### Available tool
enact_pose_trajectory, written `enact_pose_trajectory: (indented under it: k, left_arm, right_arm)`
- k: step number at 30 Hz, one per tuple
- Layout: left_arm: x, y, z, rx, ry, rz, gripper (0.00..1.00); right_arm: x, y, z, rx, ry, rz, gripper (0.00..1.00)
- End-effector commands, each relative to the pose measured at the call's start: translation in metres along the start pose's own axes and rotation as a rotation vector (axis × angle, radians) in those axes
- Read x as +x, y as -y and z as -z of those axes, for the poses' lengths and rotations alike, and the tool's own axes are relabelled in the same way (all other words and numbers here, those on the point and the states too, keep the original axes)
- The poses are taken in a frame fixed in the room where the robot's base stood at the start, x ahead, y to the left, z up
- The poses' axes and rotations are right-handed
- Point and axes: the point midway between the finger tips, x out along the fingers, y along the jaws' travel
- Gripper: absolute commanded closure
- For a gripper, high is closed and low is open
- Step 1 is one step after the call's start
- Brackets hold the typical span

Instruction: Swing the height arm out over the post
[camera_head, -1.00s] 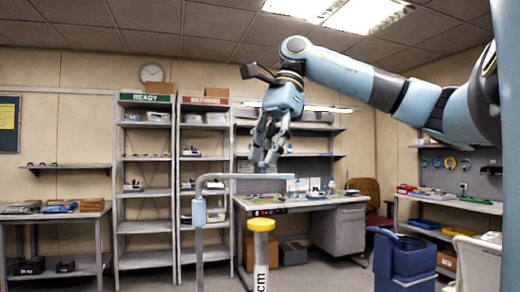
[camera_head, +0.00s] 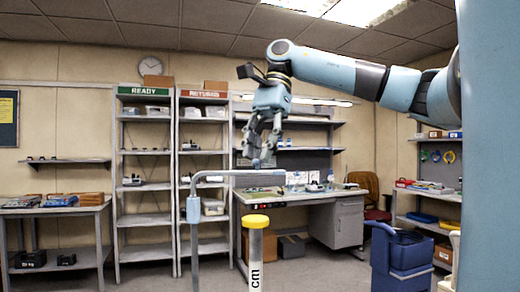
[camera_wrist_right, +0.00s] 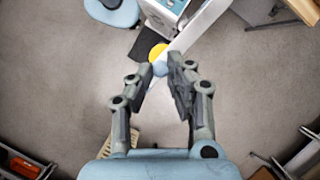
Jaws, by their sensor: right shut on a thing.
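The height arm (camera_head: 222,178) is a grey bar running right from a thin upright pole with a light blue sleeve (camera_head: 193,209). The post (camera_head: 256,258) is white with a yellow cap (camera_head: 256,221) and "cm" lettering. In the head view the bar passes above the cap. My right gripper (camera_head: 257,164) points down and is shut on the height arm's blue knob. The right wrist view shows the knob (camera_wrist_right: 160,69) between the fingertips, with the yellow cap (camera_wrist_right: 158,50) just beyond it, partly covered. My left gripper is not in view.
Shelving marked READY (camera_head: 145,185) and RETURNS (camera_head: 203,105) stands behind. A desk (camera_head: 300,200) is behind the post. A blue bin-like unit (camera_head: 398,255) stands right of it. Open floor lies around the post.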

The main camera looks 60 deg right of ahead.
Motion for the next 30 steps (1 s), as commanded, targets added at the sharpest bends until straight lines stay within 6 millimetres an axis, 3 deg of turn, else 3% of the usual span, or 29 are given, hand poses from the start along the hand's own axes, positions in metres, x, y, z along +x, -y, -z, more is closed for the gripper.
enact_pose_trajectory:
  k: [3, 4, 9, 22, 28, 30]
  left_arm:
    - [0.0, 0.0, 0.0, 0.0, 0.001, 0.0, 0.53]
    - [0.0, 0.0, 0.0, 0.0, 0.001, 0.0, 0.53]
    - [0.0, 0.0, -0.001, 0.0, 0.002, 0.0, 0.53]
    - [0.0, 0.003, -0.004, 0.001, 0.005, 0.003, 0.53]
    - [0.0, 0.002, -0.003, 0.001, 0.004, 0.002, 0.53]
    - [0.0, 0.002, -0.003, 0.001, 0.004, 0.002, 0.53]
  right_arm:
    - [0.0, 0.0, -0.001, -0.001, 0.002, 0.001, 1.0]
    - [0.0, 0.0, -0.001, -0.001, 0.003, 0.001, 0.81]
    - [0.0, 0.0, -0.001, -0.001, 0.002, 0.0, 0.59]
    - [-0.008, -0.001, 0.002, 0.005, -0.002, -0.004, 0.59]
    - [-0.032, 0.0, 0.001, 0.006, -0.009, -0.002, 0.59]
    - [-0.05, 0.0, 0.001, 0.009, -0.007, -0.001, 0.59]
